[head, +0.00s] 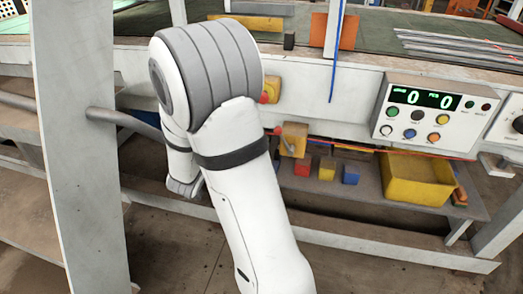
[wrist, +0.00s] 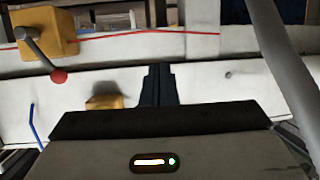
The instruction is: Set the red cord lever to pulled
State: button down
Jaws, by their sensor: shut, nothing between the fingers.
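The lever shows in the wrist view as a grey rod (wrist: 41,54) with a red ball (wrist: 58,76) at its end, angled out from a yellow box (wrist: 58,22). A red cord (wrist: 150,32) runs from beside that box along the pale frame. In the head view, the yellow box (head: 293,139) sits on the frame just right of my arm; the lever is too small to read there. My gripper (wrist: 157,70) is shut and empty, apart from the lever and to the right of the ball in the wrist view. In the head view my arm hides it.
Another yellow box (head: 272,88) sits on the upper beam beside my arm. A control panel (head: 432,112) is right of it. A blue cable (head: 337,50) hangs down. The lower shelf holds a yellow bin (head: 418,178) and small blocks. A pale post (head: 78,150) stands at left.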

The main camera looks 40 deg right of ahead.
jog(key=s+d+f+m+g+h+b, duration=0.2)
jog(key=s+d+f+g+h+b, duration=0.4)
jog(key=s+h, duration=0.4)
jog(key=w+d+r, duration=0.1)
jog(key=d, duration=0.5)
jog(key=w+d+r+g+h, duration=0.1)
jog(key=w+d, duration=0.1)
jog(key=d, duration=0.4)
jog(key=shift+d+r, duration=0.2)
jog(key=shift+r, duration=0.2)
jog(key=shift+w, duration=0.1)
